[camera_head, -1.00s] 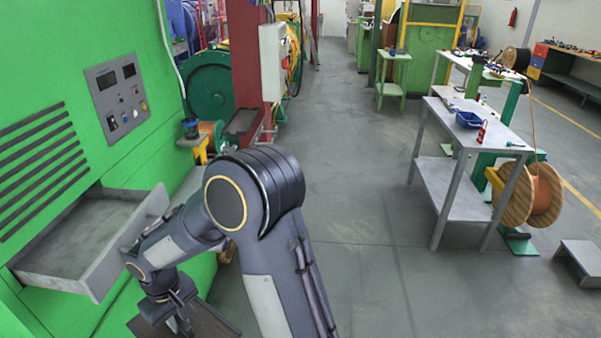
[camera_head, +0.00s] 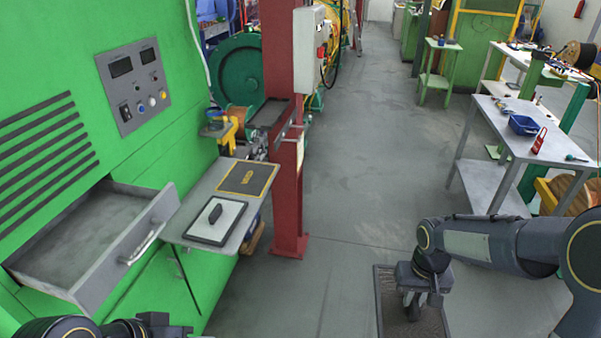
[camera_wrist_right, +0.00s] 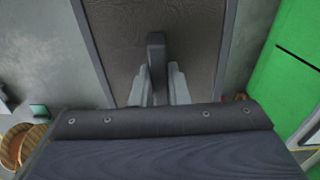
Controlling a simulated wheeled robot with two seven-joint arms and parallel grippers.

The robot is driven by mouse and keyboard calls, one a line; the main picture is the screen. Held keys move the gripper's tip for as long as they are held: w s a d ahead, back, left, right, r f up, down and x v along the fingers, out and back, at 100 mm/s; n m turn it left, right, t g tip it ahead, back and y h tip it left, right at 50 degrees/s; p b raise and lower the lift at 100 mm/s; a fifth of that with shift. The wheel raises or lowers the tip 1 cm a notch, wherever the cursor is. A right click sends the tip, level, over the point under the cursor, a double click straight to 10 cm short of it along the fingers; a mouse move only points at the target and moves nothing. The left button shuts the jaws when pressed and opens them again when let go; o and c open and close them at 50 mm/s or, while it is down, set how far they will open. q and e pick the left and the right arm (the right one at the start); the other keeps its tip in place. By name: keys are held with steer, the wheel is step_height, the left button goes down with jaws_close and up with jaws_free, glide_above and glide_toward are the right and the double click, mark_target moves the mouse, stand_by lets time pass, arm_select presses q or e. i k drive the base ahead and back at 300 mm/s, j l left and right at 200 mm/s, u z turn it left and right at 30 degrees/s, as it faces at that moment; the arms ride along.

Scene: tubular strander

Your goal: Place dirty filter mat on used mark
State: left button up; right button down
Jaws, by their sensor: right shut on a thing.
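The dirty filter mat (camera_head: 390,312) is a dark brown panel in a grey frame, at the lower right of the head view. My right gripper (camera_head: 411,303) is above it, shut on its upright handle (camera_wrist_right: 156,52), and holds it over the floor. The mat's brown face (camera_wrist_right: 205,45) fills the middle of the wrist view. The used mark (camera_head: 247,177) is a dark rectangle with a yellow outline and small yellow lettering, lying bare on a grey shelf (camera_head: 205,185). My left gripper is out of view; only parts of my left arm show at the lower left.
A pale mat (camera_head: 215,221) with a dark handle lies on the shelf, nearer than the mark. An open drawer (camera_head: 85,240) juts from the green cabinet left of the shelf. A red post (camera_head: 288,150) stands just right of the shelf. The floor between post and held mat is clear.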

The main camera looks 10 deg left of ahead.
mark_target(230, 183)
steer(key=i+l+z, duration=0.2)
steer(key=i+z, duration=0.25)
steer(key=i, duration=0.2)
steer(key=i+u, duration=0.25)
steer(key=u, duration=0.2)
steer(key=i+l+u, duration=0.1)
steer(key=u, duration=0.35)
steer(key=i+l+u, duration=0.2)
steer(key=i+u, duration=0.25)
steer(key=i+l+u, duration=0.1)
steer(key=l+u, duration=0.15)
steer(key=u, duration=0.2)
steer(key=i+l+u, duration=0.1)
steer(key=l+u, duration=0.15)
steer(key=u, duration=0.2)
steer(key=i+l+u, duration=0.1)
steer(key=l+u, duration=0.6)
steer(key=u, duration=0.15)
steer(key=i+l, duration=0.6)
steer(key=l, duration=0.25)
steer(key=j+u, duration=0.05)
